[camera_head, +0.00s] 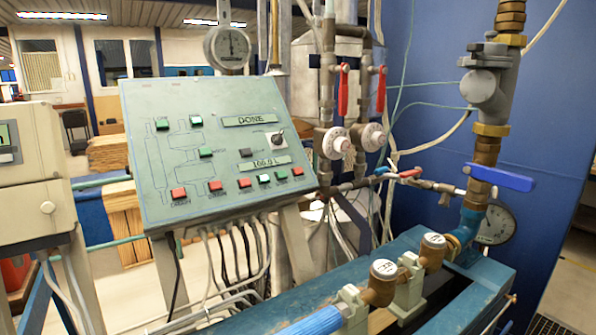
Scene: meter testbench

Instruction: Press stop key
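A sloped grey-green control panel (207,135) stands left of centre. Its upper display (249,120) reads "DONE" and its lower display (265,163) reads "100.0 L". Along the lower edge are red keys, including a left one (179,193), a middle one (215,186) and a right one (297,172). A green key (264,179) and a white key (281,175) sit among them. The key labels are too small to read, so I cannot tell which is the stop key. My gripper is not in view.
A black rotary switch (277,139) sits on the panel's right. Cables hang below it. Pipes with red-handled valves (343,90) stand right of the panel. A blue bench (477,272) with brass water meters (380,284) occupies the lower right. A beige cabinet (33,170) stands left.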

